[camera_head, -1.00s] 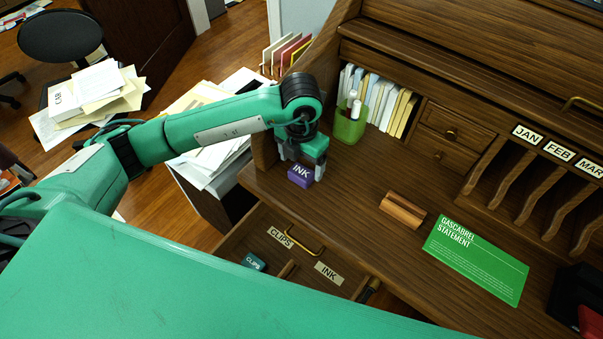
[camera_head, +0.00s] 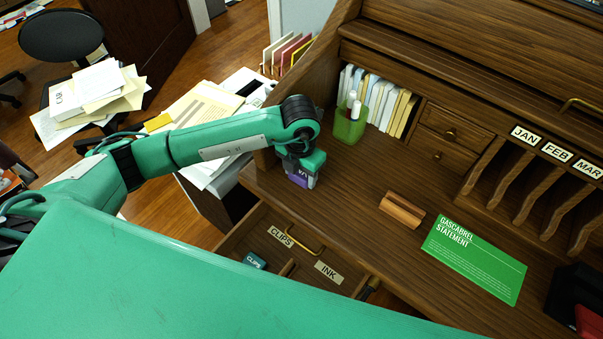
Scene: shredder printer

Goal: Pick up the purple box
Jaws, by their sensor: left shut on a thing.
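The purple box (camera_head: 298,180) with white lettering is at the left end of the wooden desktop, tilted compared with before and partly covered by the fingers. My left gripper (camera_head: 302,172) comes in from the left, points down and is shut on the purple box. Whether the box still touches the desktop I cannot tell. My right gripper is not in view.
A green pen cup (camera_head: 349,128) stands close behind the gripper. A wooden block (camera_head: 402,209) and a green statement card (camera_head: 474,260) lie to the right. Below, an open drawer (camera_head: 290,250) has CLIPS and INK labels and a small teal box (camera_head: 255,261).

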